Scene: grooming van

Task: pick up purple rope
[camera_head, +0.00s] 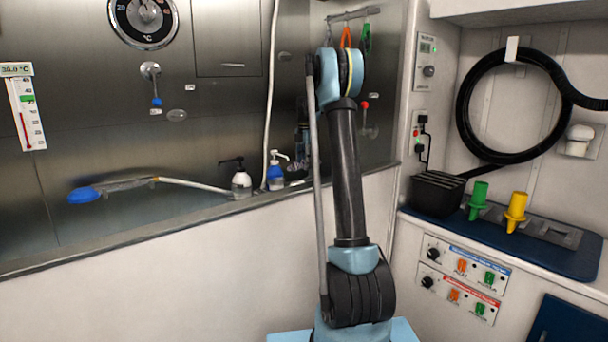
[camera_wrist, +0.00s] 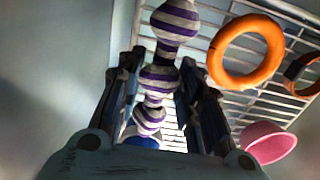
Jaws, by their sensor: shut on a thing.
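The purple rope (camera_wrist: 174,22) is a knotted toy with purple and pale grey stripes, seen in the wrist view. My gripper (camera_wrist: 160,75) is shut on it, with a dark finger on each side of its middle. One knotted end reaches up beyond the fingertips and the rest hangs between the fingers toward the palm. A white wire rack shows behind it.
In the wrist view an orange ring (camera_wrist: 245,51) lies on the white wire rack, right of the rope, with a pink bowl (camera_wrist: 267,142) below it.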

